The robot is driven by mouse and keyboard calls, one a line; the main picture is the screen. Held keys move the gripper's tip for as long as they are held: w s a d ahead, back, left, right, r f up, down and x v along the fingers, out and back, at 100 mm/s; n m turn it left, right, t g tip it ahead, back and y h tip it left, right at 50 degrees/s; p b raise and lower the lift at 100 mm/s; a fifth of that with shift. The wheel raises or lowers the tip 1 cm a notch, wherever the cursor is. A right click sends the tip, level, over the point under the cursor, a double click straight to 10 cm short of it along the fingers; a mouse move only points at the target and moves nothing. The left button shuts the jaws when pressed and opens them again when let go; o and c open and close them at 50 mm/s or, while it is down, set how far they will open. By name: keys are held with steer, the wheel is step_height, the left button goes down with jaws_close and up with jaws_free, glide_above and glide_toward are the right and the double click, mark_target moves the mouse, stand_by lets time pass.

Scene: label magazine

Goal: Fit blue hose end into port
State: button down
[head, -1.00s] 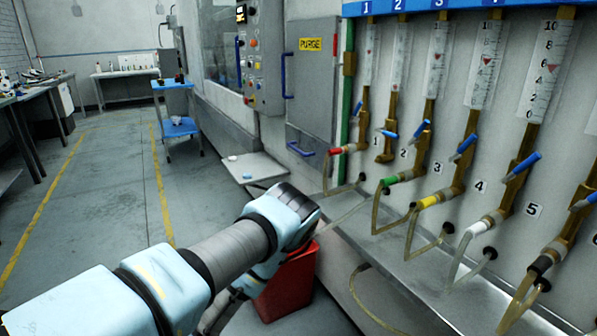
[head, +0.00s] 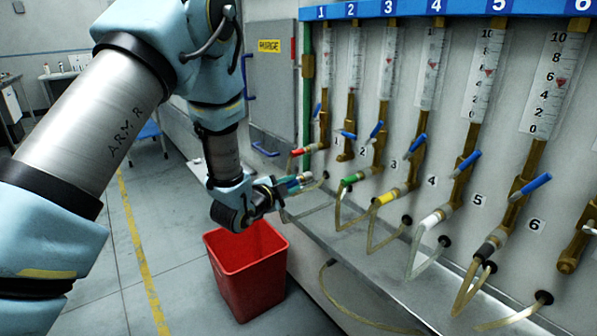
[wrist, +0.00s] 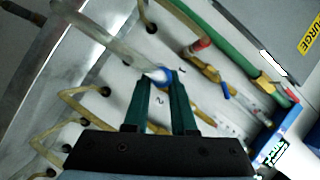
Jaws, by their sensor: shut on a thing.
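My gripper (head: 303,181) is shut on the blue hose end (wrist: 164,76). In the wrist view the blue collar lies between the green fingertips, and its pale clear hose (wrist: 105,38) runs to the upper left. The vacant brass port of column 2 (head: 345,156) points down on the panel, between the red and green hose ends. In the head view the held end is below and left of this port, apart from it. In the wrist view my fingers partly hide the brass behind them. Another bare brass outlet (head: 569,266) shows at the far right.
Red (head: 298,153), green (head: 352,179), yellow (head: 386,198), white (head: 435,218) and black (head: 487,249) hose ends sit on neighbouring outlets. A metal ledge (head: 365,255) runs below them. A red bin (head: 245,285) stands beneath my gripper. Blue valve handles (head: 467,164) stick out.

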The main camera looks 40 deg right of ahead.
steer(key=r, duration=0.1)
steer(key=d+r, duration=0.1)
steer(key=s+r+m+g, duration=0.1)
steer(key=shift+d+r+h, duration=0.15)
steer(key=shift+d+h, duration=0.15)
steer(key=shift+d, duration=0.05)
steer(key=shift+s+a+b, duration=0.1)
steer(key=shift+a+b, duration=0.05)
steer(key=shift+b, duration=0.4)
steer(key=shift+s+d+b, duration=0.15)
steer(key=shift+d+b, duration=0.45)
steer(key=shift+d, duration=2.35)
steer(key=shift+b, duration=1.2)
steer(key=shift+s+d+b, duration=0.1)
steer(key=shift+d+b, duration=0.25)
steer(key=shift+d, duration=0.8)
steer(key=c, duration=0.7)
jaws_free()
steer(key=shift+o, duration=0.2)
